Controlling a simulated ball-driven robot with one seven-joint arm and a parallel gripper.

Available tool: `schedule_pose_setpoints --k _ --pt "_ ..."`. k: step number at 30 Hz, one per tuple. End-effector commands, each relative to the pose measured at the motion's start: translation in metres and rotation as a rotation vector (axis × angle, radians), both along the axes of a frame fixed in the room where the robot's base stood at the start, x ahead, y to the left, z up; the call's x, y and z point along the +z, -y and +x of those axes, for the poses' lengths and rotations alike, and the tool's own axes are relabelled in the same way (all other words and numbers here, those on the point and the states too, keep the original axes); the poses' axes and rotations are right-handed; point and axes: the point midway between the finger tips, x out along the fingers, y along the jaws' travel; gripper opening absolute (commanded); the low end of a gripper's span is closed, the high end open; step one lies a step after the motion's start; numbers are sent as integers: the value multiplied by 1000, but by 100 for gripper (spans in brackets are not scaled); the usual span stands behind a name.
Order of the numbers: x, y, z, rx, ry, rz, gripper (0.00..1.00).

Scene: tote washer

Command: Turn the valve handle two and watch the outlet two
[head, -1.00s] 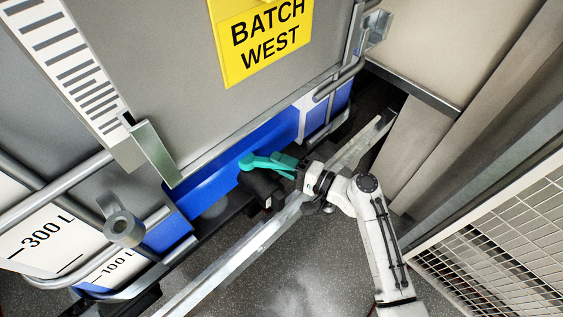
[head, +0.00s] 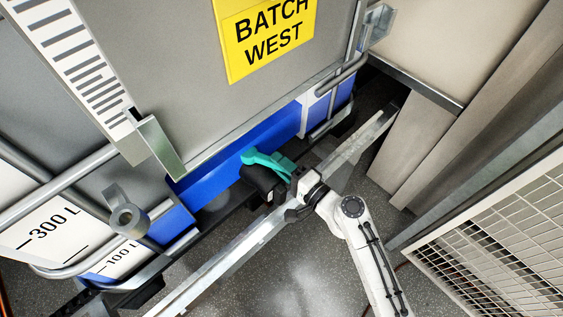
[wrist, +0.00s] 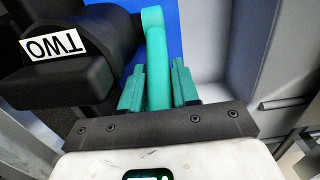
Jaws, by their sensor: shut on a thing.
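The teal valve handle (head: 262,158) sits on top of the black outlet (head: 262,184) at the foot of the tank. In the wrist view, the outlet (wrist: 65,80) carries a white label reading TWO, seen upside down. The handle (wrist: 155,45) runs between the two teal fingers of my gripper (wrist: 158,78), which is shut on it. In the head view, my gripper (head: 288,176) is at the handle's right end, and its fingers are hard to tell from the handle. The outlet's mouth and any flow from it cannot be made out.
A metal rail (head: 235,250) runs diagonally close by the outlet, under my wrist. The tank bears a yellow BATCH WEST sign (head: 268,40). A bracket with a ring (head: 128,220) is at left. A mesh panel (head: 500,235) stands at right. Grey floor (head: 310,270) shows between.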

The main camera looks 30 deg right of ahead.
Motion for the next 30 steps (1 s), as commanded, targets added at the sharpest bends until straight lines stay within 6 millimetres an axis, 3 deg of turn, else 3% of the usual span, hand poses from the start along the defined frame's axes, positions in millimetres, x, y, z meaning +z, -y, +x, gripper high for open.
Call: schedule_pose_setpoints --k 3,4,9,20,30 --pt "-1 0 0 1 -2 0 0" --pt "-1 0 0 1 -2 0 33" --pt "-1 0 0 1 -1 0 49" --pt "-2 1 1 13 -3 0 51" --pt "-2 11 13 167 0 -1 51"
